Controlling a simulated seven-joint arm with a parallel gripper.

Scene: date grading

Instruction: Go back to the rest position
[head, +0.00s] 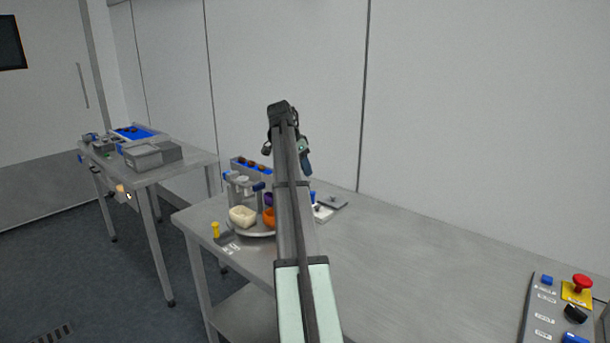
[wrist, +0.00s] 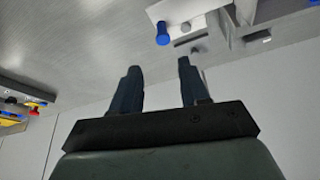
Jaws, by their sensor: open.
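My gripper (head: 306,163) is raised above the back of the near steel table (head: 420,250), in front of the pale wall, and is small and partly hidden by my arm in the head view. In the wrist view my gripper (wrist: 158,66) shows two dark fingers spread apart with nothing between them. The gap is clear and the fingers touch nothing that I can see. My arm stretches forward across the middle of the head view and hides part of the table and its items.
Left of my arm are a round tray (head: 262,233) with a cream bowl (head: 242,217) and an orange bowl (head: 268,218), and a yellow-topped peg (head: 215,230). A control panel with a red button (head: 582,282) is at right. The table between is bare. Another table (head: 190,165) stands left.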

